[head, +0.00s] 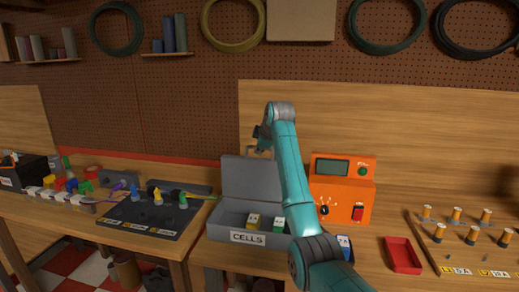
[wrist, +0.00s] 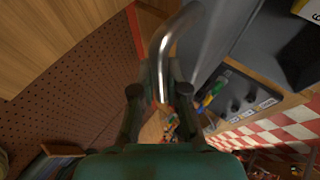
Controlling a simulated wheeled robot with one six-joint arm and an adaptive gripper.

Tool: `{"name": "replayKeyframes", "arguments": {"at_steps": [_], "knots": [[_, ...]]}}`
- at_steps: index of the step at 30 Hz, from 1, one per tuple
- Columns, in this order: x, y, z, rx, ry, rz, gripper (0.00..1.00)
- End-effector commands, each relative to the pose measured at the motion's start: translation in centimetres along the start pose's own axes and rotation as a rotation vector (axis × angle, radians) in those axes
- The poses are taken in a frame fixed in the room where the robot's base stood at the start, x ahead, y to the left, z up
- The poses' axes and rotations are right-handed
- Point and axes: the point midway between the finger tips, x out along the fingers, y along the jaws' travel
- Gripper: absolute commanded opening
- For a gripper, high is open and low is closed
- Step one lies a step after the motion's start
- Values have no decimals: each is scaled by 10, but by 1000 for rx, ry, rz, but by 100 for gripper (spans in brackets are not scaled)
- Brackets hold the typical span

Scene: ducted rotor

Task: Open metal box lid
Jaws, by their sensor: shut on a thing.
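The grey metal box (head: 218,232), labelled CELLS, sits on the wooden bench. Its lid (head: 240,180) stands raised, roughly upright, at the back of the box. My gripper (head: 259,143) is above the lid's top edge. In the wrist view my gripper (wrist: 160,92) is shut on a shiny curved metal handle (wrist: 163,40), and the grey lid (wrist: 198,35) shows beside it. In the head view the handle is mostly hidden by my gripper.
An orange tester (head: 345,192) stands right of the box, behind my arm. A red tray (head: 402,254) and a board with several cylindrical cells (head: 455,215) lie further right. A dark mat with coloured pieces (head: 150,218) is on the left bench. A pegboard wall (head: 180,100) is behind.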

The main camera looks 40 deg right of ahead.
Motion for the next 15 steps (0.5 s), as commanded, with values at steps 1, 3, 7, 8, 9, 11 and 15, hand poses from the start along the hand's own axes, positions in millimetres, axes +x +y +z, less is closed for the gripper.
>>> {"name": "replayKeyframes", "arguments": {"at_steps": [1, 3, 7, 8, 9, 11, 15], "knots": [[-1, 1, -1, -1, 2, 3, 0], [-1, 1, -1, -1, 2, 3, 0], [-1, 1, -1, -1, 2, 3, 23], [-1, 1, -1, -1, 2, 3, 30], [-1, 1, -1, -1, 2, 3, 39], [-1, 1, -1, 0, 1, 2, 39], [0, 0, 0, 0, 1, 1, 39]]}}
